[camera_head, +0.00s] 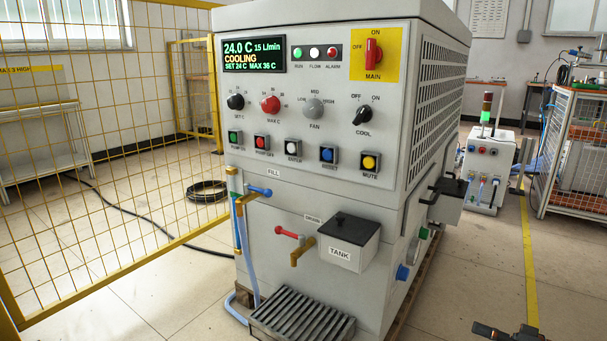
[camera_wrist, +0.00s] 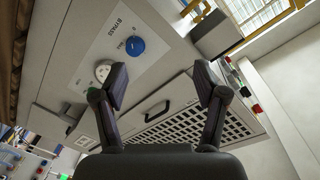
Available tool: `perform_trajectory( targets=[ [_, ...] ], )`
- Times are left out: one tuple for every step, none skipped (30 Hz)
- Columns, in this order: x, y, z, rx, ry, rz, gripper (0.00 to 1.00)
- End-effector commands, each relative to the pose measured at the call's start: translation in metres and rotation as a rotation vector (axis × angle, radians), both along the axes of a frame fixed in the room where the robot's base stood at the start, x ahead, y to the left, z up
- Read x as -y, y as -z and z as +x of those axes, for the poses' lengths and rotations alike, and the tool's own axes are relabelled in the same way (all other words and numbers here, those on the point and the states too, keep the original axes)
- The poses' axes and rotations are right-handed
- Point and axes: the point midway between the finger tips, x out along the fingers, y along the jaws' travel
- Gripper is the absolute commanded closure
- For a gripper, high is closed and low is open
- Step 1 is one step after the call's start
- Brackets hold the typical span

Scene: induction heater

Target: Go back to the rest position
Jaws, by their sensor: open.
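My gripper (camera_wrist: 160,82) is open and empty in the wrist view, its two dark fingers spread apart in front of the cooling unit's side. Part of it (camera_head: 507,332) shows at the bottom right edge of the head view, over the floor to the right of the unit and apart from it. The grey cooling unit (camera_head: 330,190) fills the middle of the head view. Its green display (camera_head: 254,55) reads 24.0 C, 15 L/min, COOLING. The red MAIN switch (camera_head: 373,54) stands upright, toward ON. In the wrist view the blue BYPASS knob (camera_wrist: 135,46) lies beyond the left finger.
A yellow mesh fence (camera_head: 110,130) stands at the left. The TANK box (camera_head: 349,243) and a drip grate (camera_head: 302,313) jut from the unit's front. A white machine with a lit green lamp (camera_head: 486,165) and a wire cage (camera_head: 575,150) stand at the right. Floor lies between.

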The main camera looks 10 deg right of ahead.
Motion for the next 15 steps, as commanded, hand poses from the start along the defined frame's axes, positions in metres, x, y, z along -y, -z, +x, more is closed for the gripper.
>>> perform_trajectory(
  targets=[
    [-0.005,-0.008,0.003,0.000,-0.013,0.002,0.28],
    [-0.009,-0.013,0.005,-0.002,-0.022,0.005,0.28],
    [-0.014,-0.018,0.008,-0.005,-0.035,0.008,0.28],
    [-0.018,-0.022,0.011,-0.007,-0.045,0.010,0.28],
    [-0.022,-0.027,0.013,-0.007,-0.055,0.011,0.28],
    [-0.028,-0.033,0.016,-0.010,-0.070,0.015,0.28],
    [-0.033,-0.038,0.018,-0.014,-0.080,0.017,0.28],
    [-0.037,-0.042,0.020,-0.016,-0.091,0.020,0.28],
    [-0.043,-0.050,0.023,-0.020,-0.106,0.024,0.28],
    [-0.048,-0.055,0.025,-0.024,-0.118,0.026,0.28],
    [-0.053,-0.060,0.027,-0.028,-0.128,0.029,0.28],
    [-0.059,-0.068,0.029,-0.034,-0.143,0.033,0.28],
    [-0.064,-0.074,0.031,-0.038,-0.156,0.035,0.28],
    [-0.069,-0.080,0.033,-0.044,-0.168,0.036,0.28],
    [-0.077,-0.091,0.035,-0.051,-0.186,0.037,0.28]
  ],
)
